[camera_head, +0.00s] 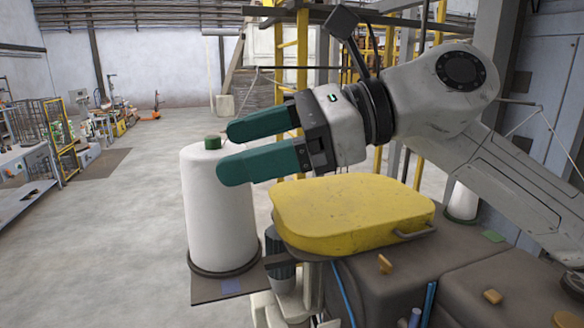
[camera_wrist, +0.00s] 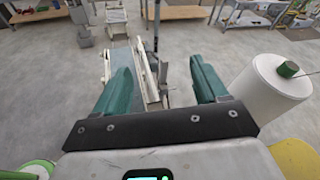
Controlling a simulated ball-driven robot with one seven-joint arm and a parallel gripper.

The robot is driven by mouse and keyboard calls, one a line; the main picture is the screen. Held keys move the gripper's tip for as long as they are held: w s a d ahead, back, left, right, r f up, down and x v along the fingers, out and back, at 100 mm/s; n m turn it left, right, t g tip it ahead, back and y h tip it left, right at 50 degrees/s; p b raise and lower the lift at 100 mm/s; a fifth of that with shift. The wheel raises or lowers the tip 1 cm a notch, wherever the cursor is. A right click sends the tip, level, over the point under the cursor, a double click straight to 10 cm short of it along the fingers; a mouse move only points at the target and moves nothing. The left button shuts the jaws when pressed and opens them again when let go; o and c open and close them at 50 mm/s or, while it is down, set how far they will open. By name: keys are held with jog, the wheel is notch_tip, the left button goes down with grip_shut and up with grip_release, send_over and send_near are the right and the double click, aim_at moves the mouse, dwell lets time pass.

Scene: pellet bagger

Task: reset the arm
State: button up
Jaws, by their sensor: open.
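My gripper (camera_head: 226,152) has two green fingers and is open, with nothing between them. In the head view it reaches left from my raised arm, above and left of the yellow lid (camera_head: 350,212). Its fingers overlap the top of a tall white cylinder (camera_head: 220,212) with a green cap (camera_head: 213,142); the head view alone does not show how far apart they are. In the wrist view the same white cylinder (camera_wrist: 270,90) stands to the right, clear of both fingers. The gripper (camera_wrist: 162,72) faces out over floor and a rail-like frame (camera_wrist: 147,75).
The yellow lid rests on a dark machine top (camera_head: 375,285) below my arm. A yellow post (camera_head: 302,60) and grey cabinets stand behind. Workbenches (camera_head: 25,185) and small machines line the left wall. Open concrete floor (camera_head: 110,240) lies at left.

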notch_tip(320, 180, up, 9)
jog(key=d+m+t+y, duration=0.2)
jog(key=m+t+y, duration=0.1)
jog(key=m+y, duration=0.45)
jog(key=w+d+m+t+h, duration=0.2)
jog(key=w+d+m+t, duration=0.4)
jog(key=d+m+t, duration=0.75)
jog(key=w+d+f+m+t+h, duration=0.3)
jog(key=d+f+m+h, duration=0.2)
jog(key=f+m+h, duration=0.65)
jog(key=w+d+f+m+t+h, duration=0.2)
jog(key=d+f+m+h, duration=0.3)
jog(key=f+m+h, duration=0.9)
jog(key=s+d+f+m+g+y, duration=0.2)
jog(key=s+f+m+g, duration=0.2)
jog(key=f, duration=0.6)
jog(key=s+d+f+m+g+y, duration=0.15)
jog(key=s+f+m+g, duration=0.25)
jog(key=f, duration=0.5)
jog(key=s+d+f+m+g+b, duration=0.1)
jog(key=s+f+g+b, duration=0.4)
jog(key=s+f, duration=1)
jog(key=s+d+f+m+g+y+b, duration=0.1)
jog(key=s+f+g+b, duration=0.4)
jog(key=s+f, duration=0.9)
notch_tip(320, 180, down, 3)
jog(key=shift+s+d+f+m+g, duration=0.1)
jog(key=shift+s+d+m+g, duration=0.35)
jog(key=shift+g, duration=0.5)
